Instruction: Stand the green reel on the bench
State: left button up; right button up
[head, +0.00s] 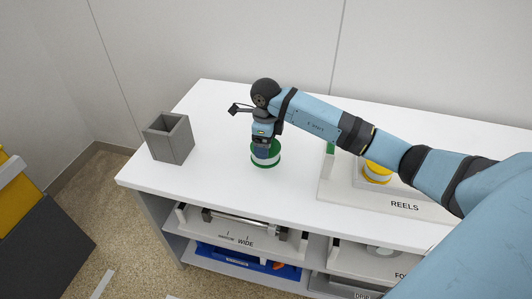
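The green reel (266,161), with green rims and a pale band between them, is upright at the left-middle of the white bench (215,185). It appears to touch the bench top. My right arm comes in from the right and its gripper (264,146) points straight down at the reel's top. The fingertips are hidden at the reel, so I cannot tell whether they are shut on it. My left gripper is not in view.
A grey open box (169,138) stands at the bench's left end. A tray labelled REELS (345,190) holds a yellow reel (377,172) to the right, partly behind my arm. Shelves below hold a roller (245,225) and a blue bin (245,262). Bench around the green reel is clear.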

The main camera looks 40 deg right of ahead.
jog(key=shift+f, duration=2.2)
